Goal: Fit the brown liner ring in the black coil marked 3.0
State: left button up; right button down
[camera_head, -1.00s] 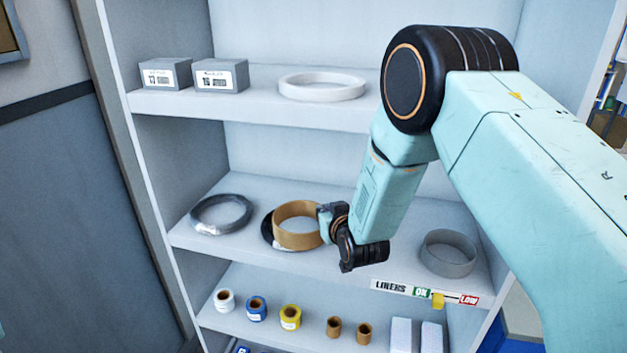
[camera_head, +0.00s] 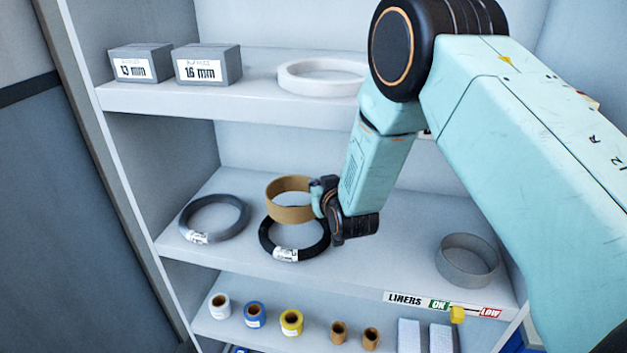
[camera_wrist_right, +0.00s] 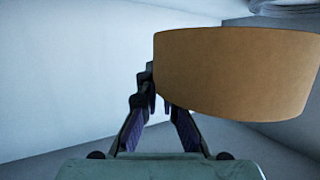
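The brown liner ring (camera_head: 290,213) is held level above the middle shelf, over the rear part of a black coil (camera_head: 318,250). My right gripper (camera_head: 319,197) is shut on the ring's right-hand wall. In the right wrist view the ring (camera_wrist_right: 235,72) fills the upper right, with the gripper fingers (camera_wrist_right: 155,90) at its left edge. The black coil lies flat on the shelf with a white label at its front; the marking on it is too small to read. The ring appears raised clear of the coil. My left gripper is not in view.
A grey coil (camera_head: 240,222) lies left of the black coil, and a grey ring (camera_head: 467,280) stands at the right of the middle shelf. The upper shelf holds two grey boxes (camera_head: 208,82) and a white ring (camera_head: 290,78). Small rolls (camera_head: 255,312) line the lower shelf.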

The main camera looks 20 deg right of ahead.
notch_tip(320, 180, down, 4)
jog(key=b, duration=0.3)
jog(key=shift+s+a+f+b, duration=0.15)
jog(key=shift+b, duration=0.2)
jog(key=shift+f, duration=0.35)
jog(key=shift+w+d+f+b, duration=0.25)
jog(key=shift+d+f+b, duration=0.15)
jog(key=shift+f+b, duration=0.1)
jog(key=shift+s+a+r, duration=0.2)
jog(key=shift+a+r, duration=0.05)
jog(key=shift+a, duration=0.05)
jog(key=shift+w+d+f, duration=0.2)
jog(key=shift+w+d, duration=0.05)
jog(key=shift+d, duration=0.05)
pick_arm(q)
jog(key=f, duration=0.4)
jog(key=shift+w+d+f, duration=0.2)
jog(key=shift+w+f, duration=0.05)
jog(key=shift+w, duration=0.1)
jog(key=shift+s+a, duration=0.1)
pick_arm(e)
jog(key=shift+s+a+r, duration=0.15)
jog(key=shift+a+r, duration=0.05)
